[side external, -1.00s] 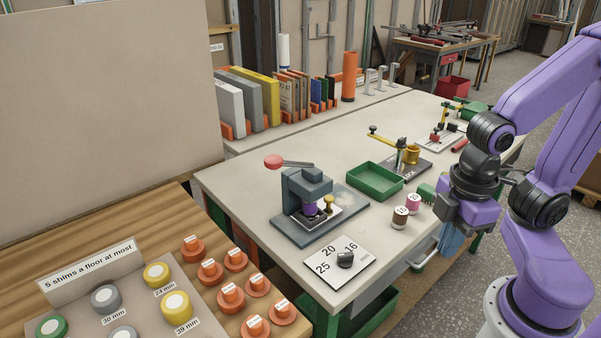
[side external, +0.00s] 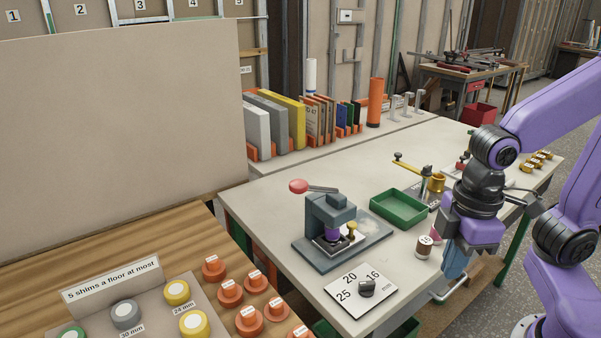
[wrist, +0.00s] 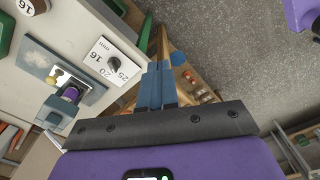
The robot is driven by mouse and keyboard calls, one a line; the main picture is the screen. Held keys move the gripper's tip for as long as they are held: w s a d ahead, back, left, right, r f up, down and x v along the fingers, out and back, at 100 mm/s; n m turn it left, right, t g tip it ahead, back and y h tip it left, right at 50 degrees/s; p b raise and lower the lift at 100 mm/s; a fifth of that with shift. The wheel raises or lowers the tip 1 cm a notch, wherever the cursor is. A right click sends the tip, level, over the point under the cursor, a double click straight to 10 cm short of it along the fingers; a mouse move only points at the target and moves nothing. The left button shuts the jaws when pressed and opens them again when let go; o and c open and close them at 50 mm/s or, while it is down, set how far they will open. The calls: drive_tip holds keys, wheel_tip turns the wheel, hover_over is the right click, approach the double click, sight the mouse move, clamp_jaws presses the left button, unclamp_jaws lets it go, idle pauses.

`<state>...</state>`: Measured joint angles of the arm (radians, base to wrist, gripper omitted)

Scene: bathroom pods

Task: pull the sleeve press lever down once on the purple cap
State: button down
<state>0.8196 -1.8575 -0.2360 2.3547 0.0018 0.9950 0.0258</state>
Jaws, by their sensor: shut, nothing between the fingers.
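The sleeve press (side external: 327,213) is a grey-blue frame on a flat base plate on the bench. Its lever (side external: 322,189) sticks out to the left above the frame, roughly level, with a red knob (side external: 298,186) on its end. The purple cap (side external: 332,234) sits upright in the press under the head; it also shows in the wrist view (wrist: 71,92). My gripper (side external: 454,268) is shut and empty, fingers pointing down, to the right of the press by the bench's front edge. In the wrist view the shut blue fingers (wrist: 157,78) are over the floor side, apart from the press.
A dial card (side external: 361,290) lies in front of the press. A white-topped brown spool (side external: 424,247) stands between press and gripper, with a pink one (side external: 436,233) partly hidden behind my gripper. A green tray (side external: 398,209) and a brass-topped fixture (side external: 436,182) stand behind.

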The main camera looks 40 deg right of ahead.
drive_tip(key=w+a+r+m, duration=0.2)
drive_tip(key=w+a+r, duration=0.1)
drive_tip(key=w, duration=0.3)
drive_tip(key=w+a+r+m, duration=0.1)
drive_tip(key=w+a+r, duration=0.3)
drive_tip(key=w, duration=0.1)
wheel_tip(320, 180, up, 11)
drive_tip(key=m, duration=0.9)
hover_over(297, 182)
drive_tip(key=shift+r, duration=0.1)
wheel_tip(297, 182, down, 14)
